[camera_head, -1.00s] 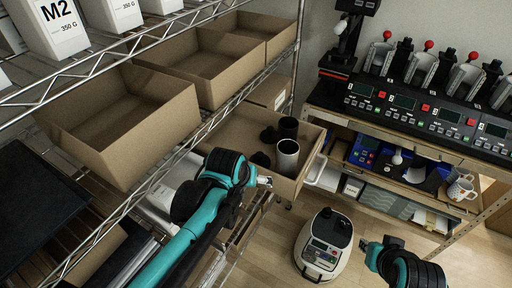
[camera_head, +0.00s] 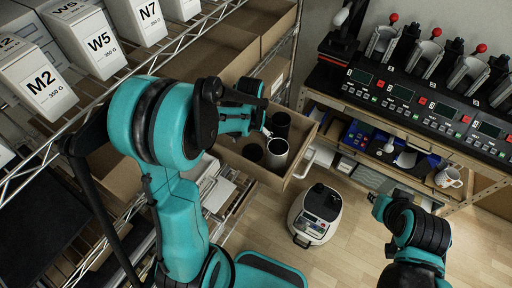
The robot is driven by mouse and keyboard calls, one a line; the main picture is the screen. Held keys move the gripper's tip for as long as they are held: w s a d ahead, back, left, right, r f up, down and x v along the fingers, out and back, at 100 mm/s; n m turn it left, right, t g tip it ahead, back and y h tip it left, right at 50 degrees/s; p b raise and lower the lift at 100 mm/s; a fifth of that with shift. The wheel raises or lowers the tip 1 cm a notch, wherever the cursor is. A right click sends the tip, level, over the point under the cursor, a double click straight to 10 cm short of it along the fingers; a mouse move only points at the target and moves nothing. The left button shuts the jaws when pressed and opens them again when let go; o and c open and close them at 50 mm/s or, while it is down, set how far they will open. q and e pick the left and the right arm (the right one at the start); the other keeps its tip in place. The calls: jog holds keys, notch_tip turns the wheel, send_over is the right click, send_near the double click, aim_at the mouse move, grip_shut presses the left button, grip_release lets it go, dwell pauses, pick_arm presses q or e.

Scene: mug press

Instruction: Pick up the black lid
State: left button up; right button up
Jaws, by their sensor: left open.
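The drawer-like cardboard box (camera_head: 297,160) on the shelf holds dark and light cylinders. A black cylinder (camera_head: 281,121) stands at the back and a light one with a dark opening (camera_head: 277,154) at the front. A black round piece, which looks like a black lid (camera_head: 252,152), lies to the left of the light one. My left gripper (camera_head: 266,130) is open over the box, close to the cylinders, and hides part of the box's inside. I cannot tell whether it touches anything. My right gripper (camera_head: 376,202) is at the lower right, away from the box; its jaws are too small to read.
Wire shelving holds white labelled boxes (camera_head: 95,42) and cardboard boxes (camera_head: 216,55) around my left arm. A round white machine (camera_head: 314,215) stands on the floor. A bench with black pressing machines (camera_head: 415,105) is at the right, with mugs (camera_head: 448,177) below.

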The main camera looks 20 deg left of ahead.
aim_at(253, 146)
pick_arm(q)
jog(key=f, duration=0.3)
jog(key=w+f, duration=0.1)
jog(key=f, duration=0.1)
jog(key=shift+s+f, duration=0.1)
jog(key=shift+f, duration=0.35)
jog(key=shift+d, duration=0.1)
jog(key=c, duration=1)
